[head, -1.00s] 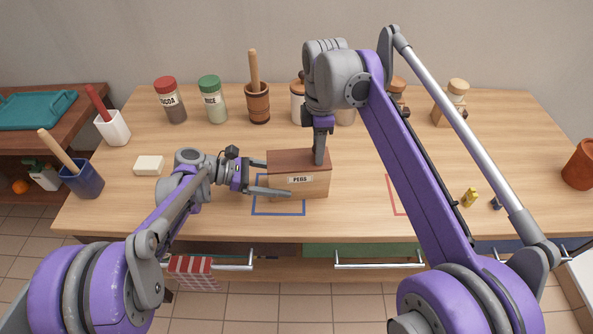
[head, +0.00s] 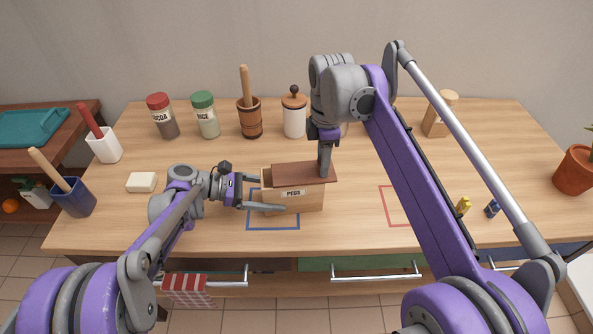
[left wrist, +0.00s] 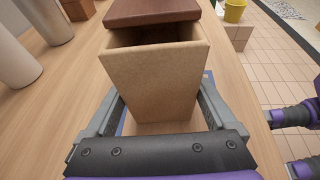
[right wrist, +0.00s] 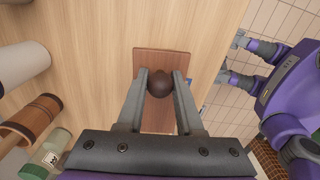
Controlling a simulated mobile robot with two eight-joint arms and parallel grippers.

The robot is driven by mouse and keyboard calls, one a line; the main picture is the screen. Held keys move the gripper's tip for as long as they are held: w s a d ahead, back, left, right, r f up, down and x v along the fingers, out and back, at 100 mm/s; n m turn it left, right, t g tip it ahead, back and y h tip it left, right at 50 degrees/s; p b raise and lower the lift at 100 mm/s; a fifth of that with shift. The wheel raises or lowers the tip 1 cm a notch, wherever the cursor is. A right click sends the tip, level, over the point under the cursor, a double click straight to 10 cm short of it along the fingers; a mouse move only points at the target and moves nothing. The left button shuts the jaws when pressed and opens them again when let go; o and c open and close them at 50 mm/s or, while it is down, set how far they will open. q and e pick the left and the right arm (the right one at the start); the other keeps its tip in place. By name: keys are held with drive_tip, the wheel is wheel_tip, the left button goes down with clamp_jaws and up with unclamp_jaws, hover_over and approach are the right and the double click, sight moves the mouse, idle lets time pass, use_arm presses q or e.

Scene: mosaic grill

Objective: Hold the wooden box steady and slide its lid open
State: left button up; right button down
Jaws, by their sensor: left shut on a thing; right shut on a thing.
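The wooden box (head: 293,203), labelled PEGS, stands on the table partly over the blue outlined square (head: 273,228). Its dark brown lid (head: 309,172) is shifted to the right, leaving a gap at the box's left end. The left wrist view shows the box (left wrist: 155,80) with an open strip in front of the lid (left wrist: 150,11). My left gripper (head: 272,194) is shut on the box's left end, one finger on each side. My right gripper (right wrist: 160,84) comes from above and is shut on the lid's round dark knob (right wrist: 160,85).
Jars, including cocoa (head: 162,116) and rice (head: 205,115), and a mortar with pestle (head: 250,118) stand behind. A white block (head: 142,182) lies left. A red outline (head: 385,208) and small yellow (head: 463,206) and blue (head: 492,209) items lie right. A plant pot (head: 576,170) stands far right.

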drive_tip(key=d, duration=0.7)
drive_tip(key=shift+w+d, duration=0.35)
drive_tip(key=shift+w, duration=0.1)
idle(0.5)
drive_tip(key=shift+c, duration=2.4)
unclamp_jaws()
wheel_tip(320, 180, up, 7)
use_arm(q)
drive_tip(key=o, duration=1.4)
